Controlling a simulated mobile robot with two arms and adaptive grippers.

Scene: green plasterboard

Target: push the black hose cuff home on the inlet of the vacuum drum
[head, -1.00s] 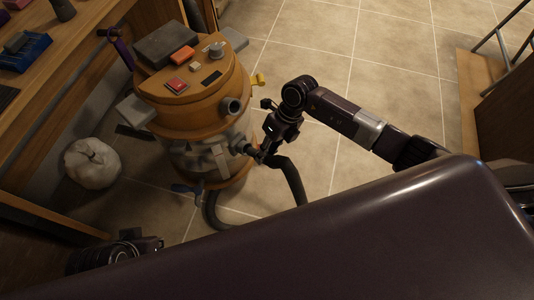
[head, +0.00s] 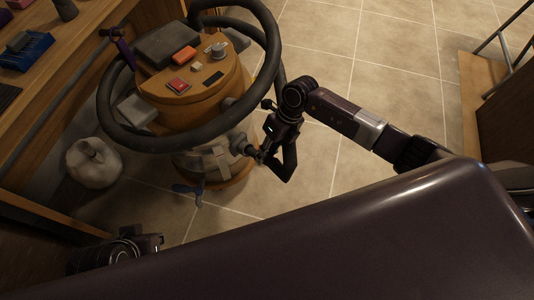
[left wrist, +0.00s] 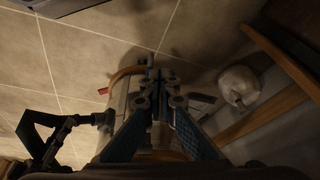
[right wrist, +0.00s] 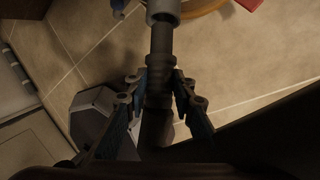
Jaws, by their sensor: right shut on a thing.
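The inlet also shows in the head view (head: 239,142). My left gripper (left wrist: 161,74) looks shut and empty; its fingertips are not clear in the head view.
The black hose (head: 110,105) loops in a wide ring around and above the drum's top. A white bag (head: 93,162) lies left of the drum, beside the wooden workbench (head: 70,75). The tiled floor (head: 390,70) to the right is open.

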